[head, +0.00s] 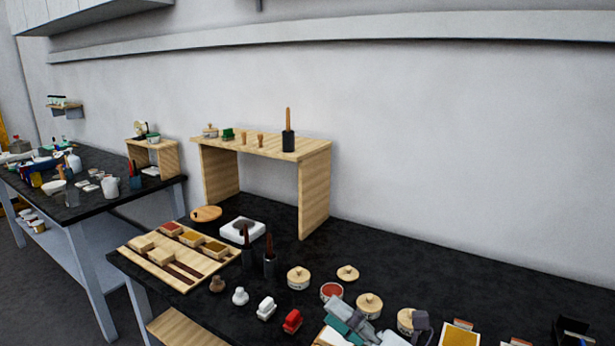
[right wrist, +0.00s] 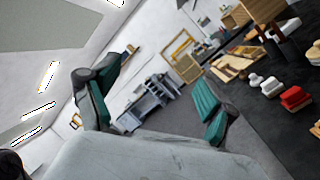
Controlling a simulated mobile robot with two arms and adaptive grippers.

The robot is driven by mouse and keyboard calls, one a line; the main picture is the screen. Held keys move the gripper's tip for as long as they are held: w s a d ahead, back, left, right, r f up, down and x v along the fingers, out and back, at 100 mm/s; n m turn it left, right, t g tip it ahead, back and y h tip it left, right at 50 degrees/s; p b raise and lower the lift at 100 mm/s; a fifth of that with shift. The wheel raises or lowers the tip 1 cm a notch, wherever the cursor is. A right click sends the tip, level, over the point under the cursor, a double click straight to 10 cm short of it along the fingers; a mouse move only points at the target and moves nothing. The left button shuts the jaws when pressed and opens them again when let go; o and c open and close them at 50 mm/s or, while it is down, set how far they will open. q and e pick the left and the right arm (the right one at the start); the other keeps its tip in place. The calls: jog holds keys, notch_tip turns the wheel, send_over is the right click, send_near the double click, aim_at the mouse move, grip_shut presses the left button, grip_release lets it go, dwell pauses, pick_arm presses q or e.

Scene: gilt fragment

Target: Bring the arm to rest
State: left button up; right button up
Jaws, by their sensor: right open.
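My right gripper (head: 384,325) is at the bottom of the head view, above the front part of the black table (head: 455,278). Its grey and teal fingers stand apart. In the right wrist view the fingers of this gripper (right wrist: 160,92) are spread wide with nothing between them. Jars near it are partly covered by it in the head view. My left gripper does not show in either view.
Lidded jars (head: 299,277), a red stamp-like block (head: 292,321) and a white one (head: 266,308) stand left of the gripper. A wooden tray (head: 150,262) and a wooden riser (head: 315,185) are further left. The table's back right is clear.

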jog(key=d+f+m+t+h, duration=0.3)
jog(key=d+m+h, duration=0.3)
jog(key=m+h, duration=0.3)
jog(key=d+f+m+t+h, duration=0.35)
jog(key=d+m+h, duration=0.25)
jog(key=m, duration=0.6)
jog(key=s+d+f+m+g+h, duration=0.4)
jog(key=d+f+m+g, duration=0.15)
jog(key=f, duration=0.35)
jog(key=s+a+f+m+g+y, duration=0.1)
jog(key=s+f+m+g, duration=0.2)
jog(key=s+f+g, duration=0.5)
jog(key=s+a+f+m+g+y, duration=0.1)
jog(key=s+f+m+g, duration=0.2)
jog(key=s, duration=1)
jog(key=s+d+f+x, duration=0.1)
jog(key=s+x, duration=0.2)
jog(key=x, duration=1)
jog(key=s+x, duration=0.2)
jog(key=x, duration=1)
jog(key=s+d+f, duration=0.1)
jog(key=s+f, duration=0.8)
jog(key=s+d+f+g, duration=0.1)
jog(key=s+d+f, duration=0.1)
jog(key=s+f, duration=0.6)
jog(key=shift+s+d+f+h, duration=0.3)
jog(key=shift+s+f, duration=0.1)
jog(key=shift+f, duration=0.25)
